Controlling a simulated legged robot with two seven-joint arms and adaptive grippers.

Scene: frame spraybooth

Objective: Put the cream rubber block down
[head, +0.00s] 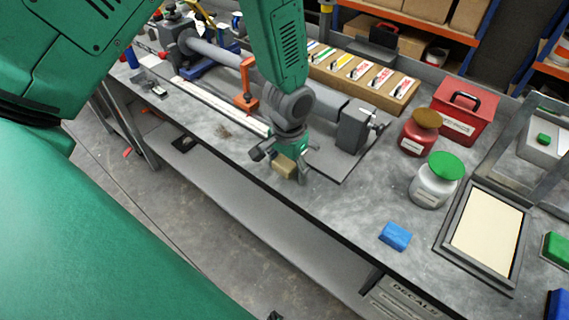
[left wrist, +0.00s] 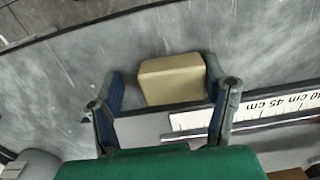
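The cream rubber block (head: 284,166) is below my left gripper (head: 283,158), close to the bench's front edge in the head view. In the left wrist view the block (left wrist: 171,80) lies between the two spread fingers of the left gripper (left wrist: 163,82). Its right side is close to or touching the right finger, and a gap shows between it and the left finger. I cannot tell whether its underside rests on the bench. My right gripper is not recognisable in either view.
The grey bench (head: 335,205) has free room toward a blue block (head: 396,236). A white jar with a green lid (head: 433,185), a red-brown jar (head: 418,135), a red toolbox (head: 465,110) and a framed screen (head: 486,235) stand right. A white ruler (left wrist: 245,112) lies near the block.

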